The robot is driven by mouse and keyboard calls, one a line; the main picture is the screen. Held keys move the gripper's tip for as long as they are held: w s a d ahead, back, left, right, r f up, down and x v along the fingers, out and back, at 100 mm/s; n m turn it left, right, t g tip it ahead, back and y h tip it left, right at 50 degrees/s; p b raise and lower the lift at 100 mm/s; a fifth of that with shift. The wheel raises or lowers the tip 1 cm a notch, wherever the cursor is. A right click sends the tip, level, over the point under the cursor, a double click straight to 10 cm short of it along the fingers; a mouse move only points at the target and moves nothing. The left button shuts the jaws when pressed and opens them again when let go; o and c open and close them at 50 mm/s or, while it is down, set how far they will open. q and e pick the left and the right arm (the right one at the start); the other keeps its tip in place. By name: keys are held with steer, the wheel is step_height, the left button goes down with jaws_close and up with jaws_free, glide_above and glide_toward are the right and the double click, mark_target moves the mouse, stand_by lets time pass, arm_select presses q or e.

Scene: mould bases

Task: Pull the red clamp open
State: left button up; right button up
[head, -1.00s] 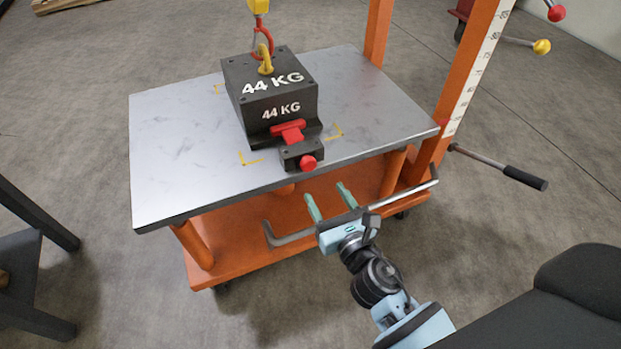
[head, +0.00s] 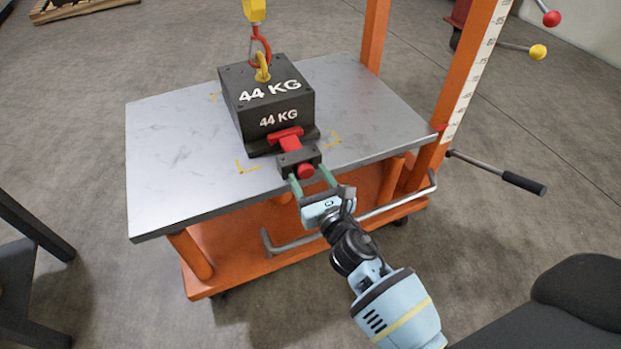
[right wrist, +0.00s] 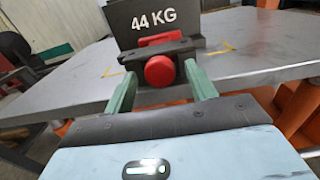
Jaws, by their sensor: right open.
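The red clamp (head: 291,140) sits at the front foot of the black 44 KG mould base (head: 270,100), its red bar against the block. Its round red knob (head: 305,171) sticks out at the front of the dark bracket; the knob also shows in the right wrist view (right wrist: 160,71). My right gripper (head: 311,178) is open, with its green fingers (right wrist: 163,85) on either side of the knob. No clear grip on the knob shows. My left gripper is not in view.
The block stands on a grey metal table top (head: 170,150) with yellow corner marks, on an orange lift cart (head: 225,255). A yellow and red crane hook (head: 260,50) meets the block's lifting eye. A black-handled lever (head: 520,182) sticks out at right.

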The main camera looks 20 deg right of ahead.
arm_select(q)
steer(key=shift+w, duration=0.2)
arm_select(e)
steer(key=shift+c, duration=0.5)
jaws_close()
steer(key=shift+s, duration=1.4)
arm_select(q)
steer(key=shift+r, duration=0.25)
arm_select(e)
steer(key=shift+s, duration=0.2)
steer(key=shift+o, duration=0.5)
jaws_free()
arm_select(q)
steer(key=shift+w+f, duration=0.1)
arm_select(e)
steer(key=s, duration=0.7)
steer(key=shift+s+d, duration=0.2)
steer(key=shift+s, duration=0.15)
